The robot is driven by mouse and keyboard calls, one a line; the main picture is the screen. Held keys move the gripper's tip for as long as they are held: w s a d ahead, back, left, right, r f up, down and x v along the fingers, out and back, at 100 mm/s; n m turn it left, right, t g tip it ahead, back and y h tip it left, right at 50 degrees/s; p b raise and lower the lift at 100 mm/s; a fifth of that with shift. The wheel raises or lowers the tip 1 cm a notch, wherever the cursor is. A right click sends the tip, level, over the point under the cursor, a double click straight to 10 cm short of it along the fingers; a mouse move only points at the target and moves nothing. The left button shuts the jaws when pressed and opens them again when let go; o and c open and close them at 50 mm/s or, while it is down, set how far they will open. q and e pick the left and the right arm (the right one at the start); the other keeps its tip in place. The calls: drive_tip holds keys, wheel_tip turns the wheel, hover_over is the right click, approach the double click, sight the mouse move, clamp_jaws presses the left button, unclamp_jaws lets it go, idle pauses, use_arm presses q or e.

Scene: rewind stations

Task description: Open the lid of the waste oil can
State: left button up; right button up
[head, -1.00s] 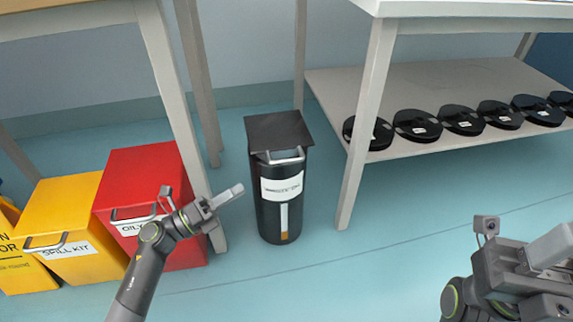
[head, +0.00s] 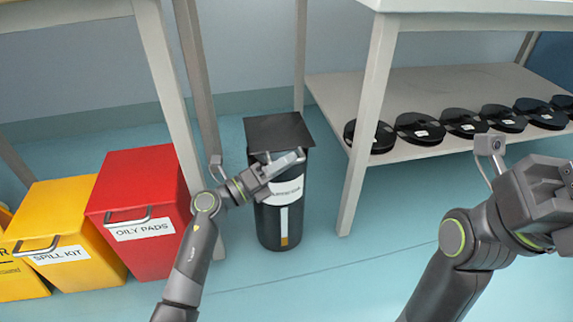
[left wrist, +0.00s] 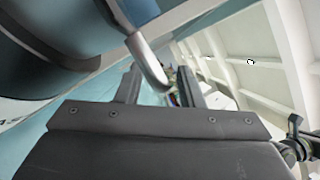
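The waste oil can is a black cylinder (head: 268,225) with a white label, standing upright on the floor between two tables. Its flat square black lid (head: 278,131) lies shut on top. A grey bar handle at the lid's front is mostly covered by my left gripper (head: 290,162) in the head view. In the left wrist view the handle (left wrist: 147,58) reaches between the two fingers of the left gripper (left wrist: 162,88), which stand apart with gaps beside the bar. My right gripper (head: 562,205) is at the right edge, partly cut off; its fingers are unclear.
A red oily pads bin (head: 160,245) and a yellow spill kit bin (head: 85,262) stand left of the can. Table legs (head: 370,120) flank it. Black round reels (head: 420,128) lie on the low shelf (head: 345,92) at right. Floor in front is clear.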

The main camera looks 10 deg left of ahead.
use_arm(q)
drive_tip(key=shift+w+d, duration=0.25)
drive_tip(key=shift+d, duration=0.05)
drive_tip(key=shift+r, duration=0.1)
clamp_jaws()
